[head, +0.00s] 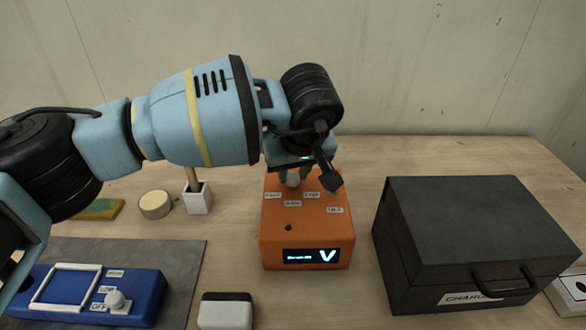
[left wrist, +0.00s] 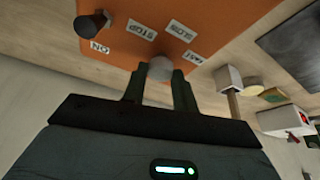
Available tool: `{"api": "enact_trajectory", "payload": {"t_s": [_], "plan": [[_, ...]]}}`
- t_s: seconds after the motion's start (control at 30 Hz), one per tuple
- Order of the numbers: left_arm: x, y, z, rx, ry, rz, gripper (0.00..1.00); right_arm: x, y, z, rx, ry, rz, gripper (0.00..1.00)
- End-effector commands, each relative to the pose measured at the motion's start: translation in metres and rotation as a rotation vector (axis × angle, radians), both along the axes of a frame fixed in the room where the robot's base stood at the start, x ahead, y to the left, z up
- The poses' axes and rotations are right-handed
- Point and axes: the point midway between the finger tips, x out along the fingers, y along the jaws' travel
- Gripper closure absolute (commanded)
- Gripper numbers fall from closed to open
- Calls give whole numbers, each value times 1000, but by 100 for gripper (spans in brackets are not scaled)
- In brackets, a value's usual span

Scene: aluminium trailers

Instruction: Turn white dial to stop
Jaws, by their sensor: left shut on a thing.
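The orange box (head: 270,225) stands mid-table with a lit screen on its front and small labels on top. In the left wrist view the labels read ON, STOP, SLOW and FAST. The white dial (left wrist: 160,68) is on the orange top (left wrist: 210,15), near the STOP and SLOW labels. My left gripper (head: 293,180) reaches down onto the box, and in the wrist view its fingers (left wrist: 159,82) are shut on the dial from both sides. The dial's pointing direction cannot be made out, and in the head view the gripper largely hides it. My right gripper is not in view.
A dark knob (left wrist: 92,25) rises from the orange top near ON. A black case (head: 470,225) stands close on the right. A blue box (head: 140,290) with a white knob (head: 118,300) is front left. A white-and-black block (head: 225,312) is in front; a white holder (head: 197,200) stands left.

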Motion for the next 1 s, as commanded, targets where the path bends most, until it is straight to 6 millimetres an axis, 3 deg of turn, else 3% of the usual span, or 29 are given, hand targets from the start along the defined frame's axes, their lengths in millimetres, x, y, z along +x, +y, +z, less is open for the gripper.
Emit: {"api": "enact_trajectory", "payload": {"t_s": [0.4, 1.0], "plan": [[1, -3, 2, 1, -2, 380, 95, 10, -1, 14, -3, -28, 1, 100], [4, -5, -1, 1, 1, 830, 95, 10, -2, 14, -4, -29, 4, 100]]}}
